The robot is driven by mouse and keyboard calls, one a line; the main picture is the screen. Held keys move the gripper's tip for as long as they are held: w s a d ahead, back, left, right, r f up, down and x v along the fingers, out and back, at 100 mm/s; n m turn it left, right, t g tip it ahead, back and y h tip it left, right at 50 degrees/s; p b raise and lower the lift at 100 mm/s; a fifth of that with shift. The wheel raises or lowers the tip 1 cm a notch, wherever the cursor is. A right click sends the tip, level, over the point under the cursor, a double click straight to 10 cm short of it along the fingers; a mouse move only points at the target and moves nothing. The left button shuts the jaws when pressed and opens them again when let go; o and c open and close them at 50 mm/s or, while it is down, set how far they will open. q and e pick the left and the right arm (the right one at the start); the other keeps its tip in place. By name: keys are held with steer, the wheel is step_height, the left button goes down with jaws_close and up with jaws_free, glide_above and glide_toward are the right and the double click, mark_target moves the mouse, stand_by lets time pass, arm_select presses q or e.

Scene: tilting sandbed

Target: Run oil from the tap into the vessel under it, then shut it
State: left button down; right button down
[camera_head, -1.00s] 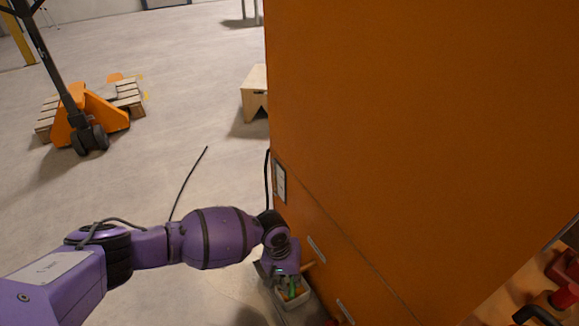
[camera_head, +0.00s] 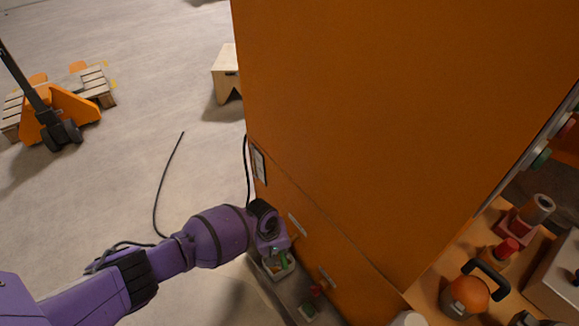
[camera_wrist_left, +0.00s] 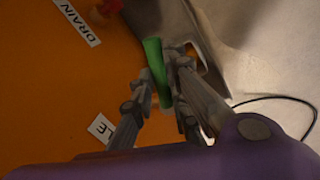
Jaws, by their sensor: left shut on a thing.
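My left gripper (camera_head: 276,256) is low at the foot of the orange machine wall (camera_head: 340,130). It is shut on a green tap handle, which shows between its fingers in the left wrist view (camera_wrist_left: 155,68). In the head view only a bit of the green shows beside the fingers. A pale vessel (camera_head: 276,272) appears below the gripper, mostly hidden by it. I cannot see any oil or its level. My right gripper is not in view.
A bench at right holds an orange kettle-like pot (camera_head: 466,296). A black cable (camera_head: 160,200) lies on the floor. A pallet truck (camera_head: 58,118) stands far left.

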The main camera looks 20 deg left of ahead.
arm_select(q)
steer(key=shift+w+d+r+n+p, duration=0.15)
steer(key=shift+d+r+n+p, duration=0.1)
steer(key=shift+d+n+p, duration=0.3)
steer(key=shift+n+p, duration=0.25)
steer(key=n+p, duration=0.1)
steer(key=w+n+p, duration=0.1)
steer(key=shift+d+f+n+t+y, duration=0.2)
steer(key=shift+d+n+t+y, duration=0.1)
steer(key=shift+d+n, duration=0.1)
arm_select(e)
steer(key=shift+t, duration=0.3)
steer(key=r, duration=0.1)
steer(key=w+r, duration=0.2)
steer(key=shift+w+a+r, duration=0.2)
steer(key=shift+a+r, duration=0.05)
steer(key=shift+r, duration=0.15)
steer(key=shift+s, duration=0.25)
arm_select(q)
steer(key=c, duration=1.7)
jaws_free()
